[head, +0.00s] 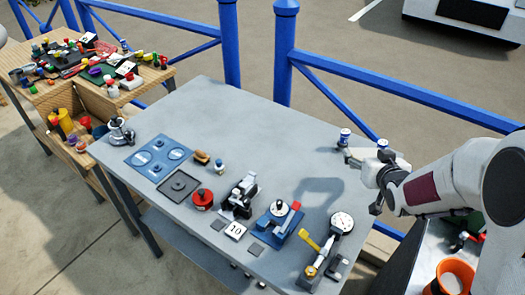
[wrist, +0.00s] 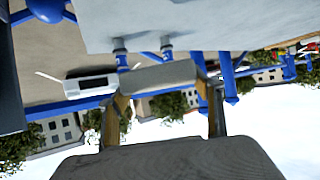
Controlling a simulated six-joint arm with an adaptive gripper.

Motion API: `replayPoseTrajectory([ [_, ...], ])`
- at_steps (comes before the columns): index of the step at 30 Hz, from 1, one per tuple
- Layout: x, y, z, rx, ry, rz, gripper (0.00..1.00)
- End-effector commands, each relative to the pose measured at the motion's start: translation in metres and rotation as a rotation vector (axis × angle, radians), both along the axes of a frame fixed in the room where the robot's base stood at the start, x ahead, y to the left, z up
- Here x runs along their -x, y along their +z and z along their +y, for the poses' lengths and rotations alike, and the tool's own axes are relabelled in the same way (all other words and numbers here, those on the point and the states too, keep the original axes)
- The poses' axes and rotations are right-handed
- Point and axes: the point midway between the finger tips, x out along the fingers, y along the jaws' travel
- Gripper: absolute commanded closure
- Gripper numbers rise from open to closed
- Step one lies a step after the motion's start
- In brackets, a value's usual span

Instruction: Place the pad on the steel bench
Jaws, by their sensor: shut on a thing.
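The steel bench (head: 262,125) is a long grey table across the middle of the head view. My gripper (head: 372,178) is at the right of the head view, over or beside the bench's right end. In the wrist view my gripper (wrist: 160,88) has its two fingers on either side of a small flat grey block, which looks like the pad (wrist: 158,76). The gripper is shut on it and holds it up, apart from the bench. A shadow lies on the bench left of my gripper.
The bench's front half holds a blue plate (head: 158,157), a dark square tray (head: 179,185), a red round piece (head: 203,199), a blue fixture (head: 278,224) and a dial gauge (head: 341,224). Its back middle is clear. Blue railing (head: 284,60) runs behind. An orange cup (head: 455,276) stands lower right.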

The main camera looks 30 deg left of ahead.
Motion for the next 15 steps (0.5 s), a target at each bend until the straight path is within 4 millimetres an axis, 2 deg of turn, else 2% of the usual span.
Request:
replayPoseTrajectory([
  [1, 0.002, -0.002, 0.019, 0.000, 0.035, 0.000, 0.53],
  [3, 0.006, -0.004, 0.043, 0.000, 0.083, 0.000, 0.53],
  [15, 0.039, -0.015, 0.175, 0.002, 0.346, 0.000, 0.53],
])
